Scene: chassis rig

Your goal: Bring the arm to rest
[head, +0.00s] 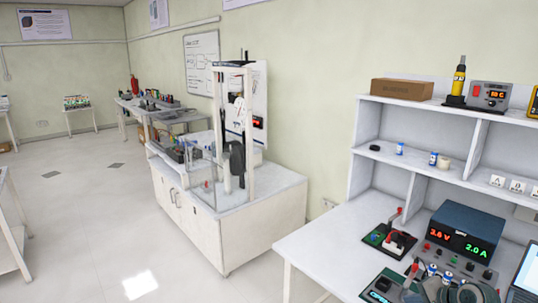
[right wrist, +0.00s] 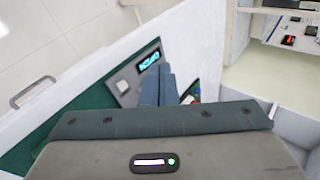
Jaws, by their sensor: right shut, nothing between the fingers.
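My right gripper (right wrist: 158,88) shows in the right wrist view, its two blue-grey fingers together with nothing between them. The fingers point away from the camera above a green surface (right wrist: 95,118). A small device with a cyan display (right wrist: 149,60) lies just beyond the fingertips, apart from them as far as I can see.
A white cabinet (head: 190,222) carries a tall test stand (head: 249,130) with a red display. At the right, a white bench (head: 322,247) holds a power supply (head: 465,232), a shelf unit (head: 403,109) and a laptop (head: 527,270). Open floor (head: 85,210) lies at the left.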

